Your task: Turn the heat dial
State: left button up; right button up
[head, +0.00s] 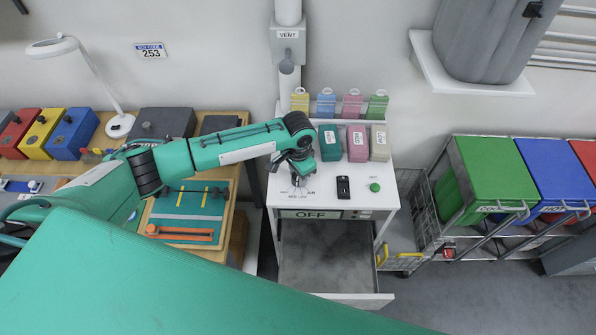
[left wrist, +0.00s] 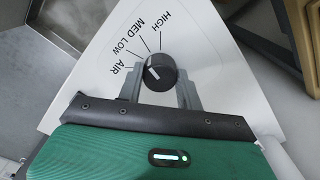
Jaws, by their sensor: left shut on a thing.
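The heat dial (left wrist: 159,73) is a dark round knob with a white pointer mark on a white panel, with the printed marks AIR, LOW, MED and HIGH around it. In the left wrist view its white mark lies toward the LOW and AIR side; I cannot tell exactly which mark it meets. My left gripper (left wrist: 160,91) is shut on the dial, one grey finger on each side. In the head view my left gripper (head: 299,176) reaches down over the dial and hides most of it. My right gripper is not in view.
The white cabinet (head: 375,196) also bears a black switch (head: 343,188), a green button (head: 375,187) and an OFF sign (head: 310,214). Green, pink and beige boxes (head: 357,143) stand behind. A drawer (head: 335,262) is open below. A wire cart with coloured bins (head: 490,165) stands right.

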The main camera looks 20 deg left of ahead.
pick_arm(q)
jog(key=shift+w+r+m, duration=0.1)
jog(key=shift+m, duration=0.5)
jog(key=o, duration=1)
notch_tip(320, 180, up, 14)
jog(key=b, duration=0.4)
